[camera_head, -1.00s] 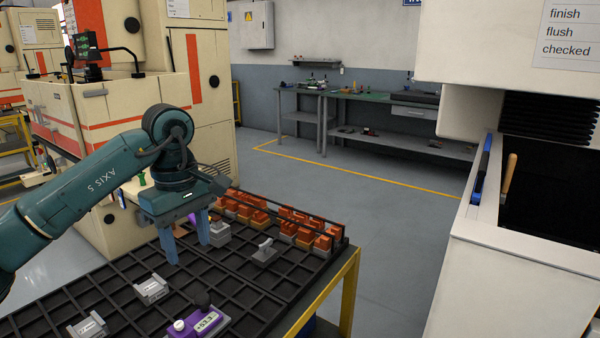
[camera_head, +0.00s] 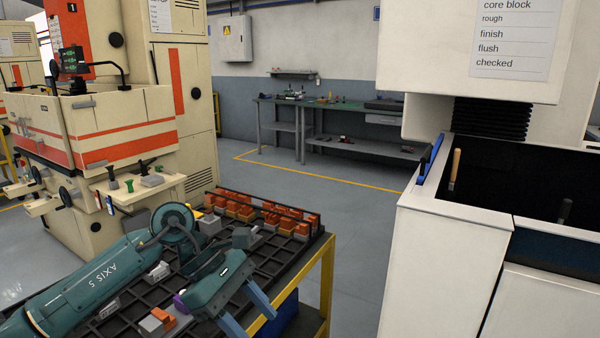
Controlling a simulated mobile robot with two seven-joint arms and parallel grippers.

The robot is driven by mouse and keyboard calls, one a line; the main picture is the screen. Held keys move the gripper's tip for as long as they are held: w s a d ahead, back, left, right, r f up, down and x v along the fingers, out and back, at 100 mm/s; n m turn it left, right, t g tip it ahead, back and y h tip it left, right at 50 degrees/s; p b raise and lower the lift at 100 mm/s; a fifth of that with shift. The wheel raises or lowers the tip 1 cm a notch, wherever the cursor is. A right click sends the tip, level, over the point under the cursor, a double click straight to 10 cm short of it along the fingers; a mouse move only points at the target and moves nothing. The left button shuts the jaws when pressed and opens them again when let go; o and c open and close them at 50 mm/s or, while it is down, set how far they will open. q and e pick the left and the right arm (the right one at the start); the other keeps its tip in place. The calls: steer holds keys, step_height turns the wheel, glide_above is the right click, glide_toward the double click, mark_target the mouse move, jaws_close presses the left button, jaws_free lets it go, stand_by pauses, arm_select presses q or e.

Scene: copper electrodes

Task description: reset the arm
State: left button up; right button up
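My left arm comes in from the left, low over the black grid-topped table (camera_head: 313,262). Its gripper (camera_head: 255,324) points down to the lower right near the table's front edge. The two blue fingers are apart with nothing seen between them; one runs to the picture's bottom edge. Orange copper electrodes (camera_head: 272,217) on grey and yellowish holders stand in rows at the table's back. One orange piece (camera_head: 163,317) sits on a grey holder at the near left. My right gripper is not in view.
Grey holders (camera_head: 109,308) lie on the table around my arm. A purple device (camera_head: 180,303) is mostly hidden behind it. A cream machine (camera_head: 110,125) stands at left, a white open-topped cabinet (camera_head: 445,260) at right. Clear floor (camera_head: 350,205) lies between table and cabinet.

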arm_select(q)
steer(key=s+d+r+n+h+p, duration=0.1)
steer(key=s+d+r+n+h, duration=0.2)
steer(key=s+d+n+h, duration=0.45)
steer(key=w+a+f+n+t+y+p, duration=0.1)
steer(key=w+a+f+n+t, duration=0.25)
steer(key=n+t, duration=0.95)
steer(key=w+a+f+n+t+y+p, duration=0.1)
steer(key=w+a+f+n+t+y, duration=0.4)
steer(key=n, duration=1.5)
steer(key=s+a+f+n+g+y, duration=0.2)
steer(key=s+a+f+n+y, duration=0.1)
steer(key=s+f+n, duration=0.4)
steer(key=s+a+f+n+g+y, duration=0.2)
steer(key=s+a+f+n+y, duration=0.1)
steer(key=s+f+n, duration=0.5)
step_height(320, 180, down, 2)
steer(key=shift+s+f+g, duration=0.2)
steer(key=shift+s+g, duration=0.1)
steer(key=shift+s, duration=0.5)
